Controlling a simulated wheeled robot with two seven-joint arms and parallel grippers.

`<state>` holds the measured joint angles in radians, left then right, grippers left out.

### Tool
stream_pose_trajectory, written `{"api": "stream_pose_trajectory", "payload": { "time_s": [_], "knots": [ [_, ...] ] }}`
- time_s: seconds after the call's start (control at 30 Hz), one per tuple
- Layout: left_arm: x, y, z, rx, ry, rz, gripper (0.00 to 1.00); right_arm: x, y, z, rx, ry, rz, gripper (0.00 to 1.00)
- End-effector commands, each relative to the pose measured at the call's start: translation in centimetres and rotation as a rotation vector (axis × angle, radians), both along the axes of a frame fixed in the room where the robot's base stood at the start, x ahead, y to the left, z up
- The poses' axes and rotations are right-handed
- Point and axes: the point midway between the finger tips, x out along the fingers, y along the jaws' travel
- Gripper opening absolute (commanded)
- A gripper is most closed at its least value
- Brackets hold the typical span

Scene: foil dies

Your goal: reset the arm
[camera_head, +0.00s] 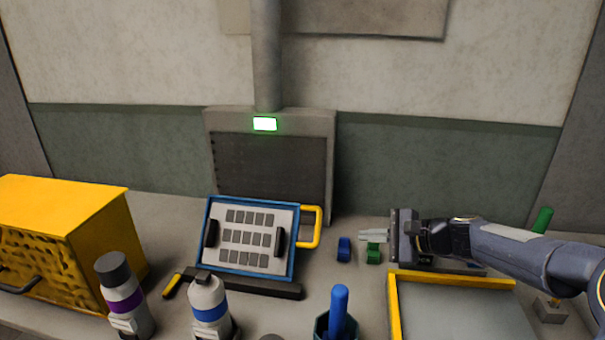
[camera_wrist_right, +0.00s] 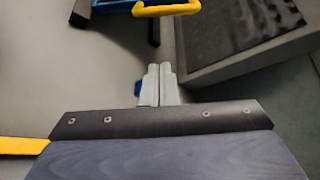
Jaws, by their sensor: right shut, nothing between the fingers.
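My right arm comes in from the right in the head view. My right gripper (camera_head: 362,236) is shut and empty, its fingertips pointing left above the worktop, near a blue ring-shaped piece (camera_head: 344,249) and a green piece (camera_head: 373,253). In the right wrist view the two fingers (camera_wrist_right: 159,84) are together, and a bit of the blue piece (camera_wrist_right: 139,90) shows beside them. The green piece is hidden there. I cannot tell whether the fingers touch either piece. My left gripper is in neither view.
A blue-framed panel (camera_head: 226,261) with a yellow handle (camera_head: 318,228) stands left of the gripper. A yellow-edged tray (camera_head: 455,300) lies below the right arm. Two bottles (camera_head: 123,296), a yellow box (camera_head: 75,225) and a blue-handled tool (camera_head: 339,308) stand around. A vented panel (camera_head: 270,165) is behind.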

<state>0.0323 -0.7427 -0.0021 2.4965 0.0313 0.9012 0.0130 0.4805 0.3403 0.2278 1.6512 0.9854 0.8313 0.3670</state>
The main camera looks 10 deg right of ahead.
Motion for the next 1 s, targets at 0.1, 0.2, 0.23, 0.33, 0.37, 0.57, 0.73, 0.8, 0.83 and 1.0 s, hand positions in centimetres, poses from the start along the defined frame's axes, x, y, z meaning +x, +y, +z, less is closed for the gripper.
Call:
{"api": "stream_pose_trajectory", "payload": {
  "time_s": [0.1, 0.2, 0.23, 0.33, 0.37, 0.57, 0.73, 0.8, 0.83, 1.0],
  "knots": [
    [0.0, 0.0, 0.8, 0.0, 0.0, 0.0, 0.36, -4.0, 1.8, 2.1, -0.148, -0.05, 0.092, 0.0],
    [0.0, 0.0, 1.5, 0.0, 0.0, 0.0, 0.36, -9.6, 3.4, 3.5, -0.345, -0.111, 0.212, 0.0],
    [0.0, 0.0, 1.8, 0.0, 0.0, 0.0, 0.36, -11.5, 3.7, 3.7, -0.412, -0.133, 0.252, 0.0],
    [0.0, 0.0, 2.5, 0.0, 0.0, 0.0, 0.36, -17.7, 4.3, 3.9, -0.619, -0.203, 0.379, 0.0],
    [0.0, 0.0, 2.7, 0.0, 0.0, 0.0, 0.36, -19.5, 4.4, 3.8, -0.678, -0.223, 0.413, 0.0],
    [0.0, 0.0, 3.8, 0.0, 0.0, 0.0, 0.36, -28.8, 3.8, 1.4, -0.996, -0.342, 0.614, 0.0],
    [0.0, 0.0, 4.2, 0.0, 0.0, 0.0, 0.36, -32.3, 3.2, -0.5, -1.133, -0.397, 0.703, 0.0],
    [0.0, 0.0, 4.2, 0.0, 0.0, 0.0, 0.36, -32.8, 3.1, -0.9, -1.156, -0.405, 0.719, 0.0],
    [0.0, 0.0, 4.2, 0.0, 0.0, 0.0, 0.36, -32.9, 3.1, -1.1, -1.163, -0.407, 0.723, 0.0],
    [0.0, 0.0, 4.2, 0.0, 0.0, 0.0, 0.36, -33.0, 3.1, -1.2, -1.167, -0.407, 0.726, 0.0]
  ]
}}
